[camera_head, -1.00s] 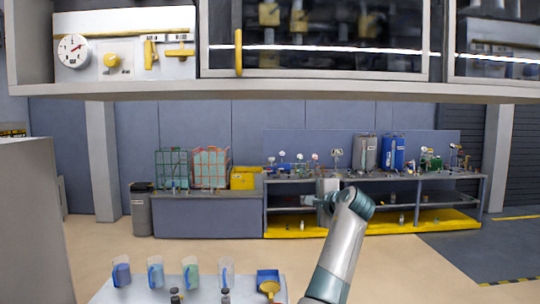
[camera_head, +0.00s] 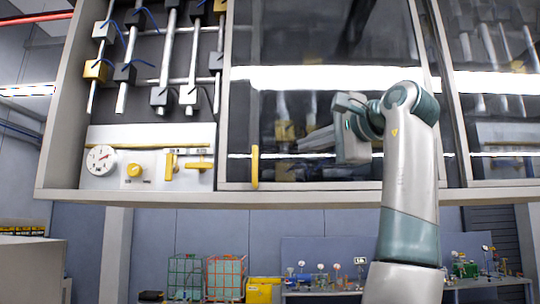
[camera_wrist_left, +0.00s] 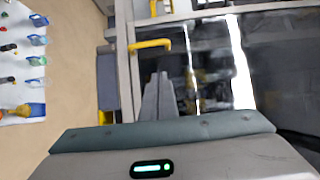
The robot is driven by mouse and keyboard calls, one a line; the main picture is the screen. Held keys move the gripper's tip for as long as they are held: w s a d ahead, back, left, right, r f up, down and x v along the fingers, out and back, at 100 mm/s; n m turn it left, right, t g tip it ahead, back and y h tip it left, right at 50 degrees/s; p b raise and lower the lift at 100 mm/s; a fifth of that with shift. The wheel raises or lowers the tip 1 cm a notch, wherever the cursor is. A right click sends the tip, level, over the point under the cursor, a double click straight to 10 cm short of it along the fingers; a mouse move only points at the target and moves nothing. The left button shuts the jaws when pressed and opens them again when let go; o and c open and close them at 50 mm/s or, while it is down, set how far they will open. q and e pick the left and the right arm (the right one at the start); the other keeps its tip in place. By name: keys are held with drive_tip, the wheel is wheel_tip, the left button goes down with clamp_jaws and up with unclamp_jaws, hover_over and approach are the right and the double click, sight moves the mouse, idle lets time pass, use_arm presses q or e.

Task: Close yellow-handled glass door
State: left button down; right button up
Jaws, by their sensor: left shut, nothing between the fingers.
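The glass door (camera_head: 320,50) has a pale frame and a vertical yellow handle (camera_head: 254,165) low near its left edge. It covers the middle of the wall cabinet, and the cabinet's left section stands uncovered. My left gripper (camera_head: 302,142) is in front of the glass, right of and slightly above the handle, with its fingers pointing left. Its fingers look shut and empty. In the left wrist view the shut fingers (camera_wrist_left: 157,95) lie below the yellow handle (camera_wrist_left: 150,45), apart from it. My right gripper is not in view.
The uncovered section shows pipes (camera_head: 165,60), a round gauge (camera_head: 100,159) and yellow valves (camera_head: 134,170). Another glass panel (camera_head: 500,100) is at the right. Below the cabinet, a workbench (camera_head: 325,293) stands farther back. A white table with jugs (camera_wrist_left: 35,60) shows in the left wrist view.

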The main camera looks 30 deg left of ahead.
use_arm(q)
drive_tip(key=shift+w+a, duration=0.1)
drive_tip(key=shift+a, duration=0.05)
drive_tip(key=p, duration=0.6)
approach(268, 154)
drive_tip(key=a, duration=0.2)
drive_tip(key=shift+s+a+f+p, duration=0.25)
drive_tip(key=shift+a, duration=0.3)
drive_tip(key=shift+s+a+f+p, duration=0.2)
drive_tip(key=shift+a+f+p, duration=0.05)
drive_tip(key=shift+a, duration=0.3)
drive_tip(key=shift+s+a+f+p, duration=0.2)
drive_tip(key=shift+s+a+p, duration=0.05)
drive_tip(key=shift+a, duration=0.3)
